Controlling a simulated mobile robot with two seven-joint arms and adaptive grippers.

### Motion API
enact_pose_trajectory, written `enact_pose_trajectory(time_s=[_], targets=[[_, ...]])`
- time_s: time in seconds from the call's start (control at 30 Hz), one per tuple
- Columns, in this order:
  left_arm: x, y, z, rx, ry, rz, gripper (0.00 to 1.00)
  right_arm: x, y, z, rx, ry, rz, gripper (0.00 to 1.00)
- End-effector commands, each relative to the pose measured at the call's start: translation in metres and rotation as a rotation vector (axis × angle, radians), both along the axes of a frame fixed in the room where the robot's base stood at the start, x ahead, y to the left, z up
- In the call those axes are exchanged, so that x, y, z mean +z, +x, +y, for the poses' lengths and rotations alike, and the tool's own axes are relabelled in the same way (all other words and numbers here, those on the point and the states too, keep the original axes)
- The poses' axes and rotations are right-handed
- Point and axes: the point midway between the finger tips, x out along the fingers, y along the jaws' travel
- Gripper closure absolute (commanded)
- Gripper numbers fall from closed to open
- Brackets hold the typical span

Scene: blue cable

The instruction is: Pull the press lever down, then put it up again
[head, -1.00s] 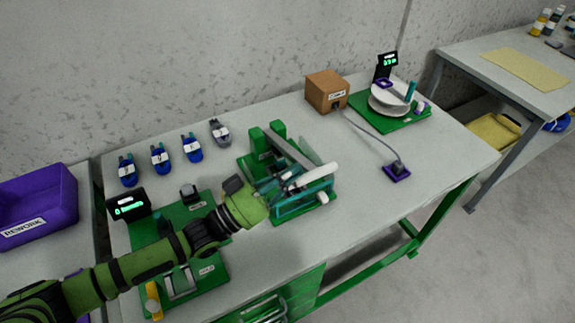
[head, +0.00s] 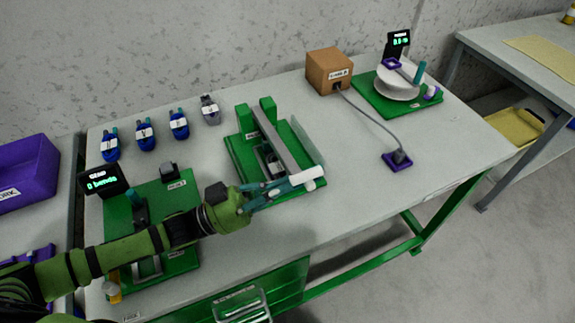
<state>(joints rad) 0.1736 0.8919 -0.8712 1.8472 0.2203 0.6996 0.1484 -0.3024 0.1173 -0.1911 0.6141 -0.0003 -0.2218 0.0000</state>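The press (head: 240,158) stands on a green base at the middle of the table in the head view, with two green posts at its back. Its lever is a grey beam (head: 275,137) sloping from the posts towards the front and ending in a thick white handle (head: 309,175). The handle is low, near the front edge of the base. My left gripper (head: 283,187) reaches in from the left. Its teal fingers appear closed on the handle's left part, and the handle's right end sticks out past them. The exact finger contact is too small to see clearly. My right gripper is out of view.
A green bending fixture (head: 178,200) with a small display lies left of the press, under my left arm. Several blue connectors (head: 145,135) stand behind. A brown box (head: 330,70) feeds a grey cable to a purple block (head: 397,161). The table's right front is clear.

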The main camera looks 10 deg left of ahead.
Motion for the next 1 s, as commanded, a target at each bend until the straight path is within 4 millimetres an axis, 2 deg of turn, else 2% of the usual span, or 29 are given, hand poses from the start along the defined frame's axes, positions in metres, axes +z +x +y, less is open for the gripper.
enact_pose_trajectory(time_s=[0.03, 0.13, 0.23, 0.37, 0.43, 0.53, 1.0], targets=[[-0.004, 0.006, 0.008, 0.027, 0.021, -0.005, 1.00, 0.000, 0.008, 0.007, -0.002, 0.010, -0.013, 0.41], [-0.005, 0.006, 0.010, 0.034, 0.031, -0.014, 1.00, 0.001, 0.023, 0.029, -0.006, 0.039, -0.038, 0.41], [-0.005, 0.006, 0.010, 0.036, 0.034, -0.016, 1.00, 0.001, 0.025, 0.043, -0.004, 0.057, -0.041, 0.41], [-0.005, 0.005, 0.009, 0.032, 0.030, -0.016, 1.00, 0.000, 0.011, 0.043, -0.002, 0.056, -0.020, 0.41], [-0.004, 0.004, 0.008, 0.029, 0.028, -0.015, 1.00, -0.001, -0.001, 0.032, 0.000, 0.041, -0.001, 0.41], [0.001, 0.004, 0.008, 0.027, 0.026, -0.015, 1.00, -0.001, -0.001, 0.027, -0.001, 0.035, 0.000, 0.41], [0.082, 0.006, 0.011, 0.031, 0.027, -0.019, 1.00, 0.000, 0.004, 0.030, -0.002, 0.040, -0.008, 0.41]])
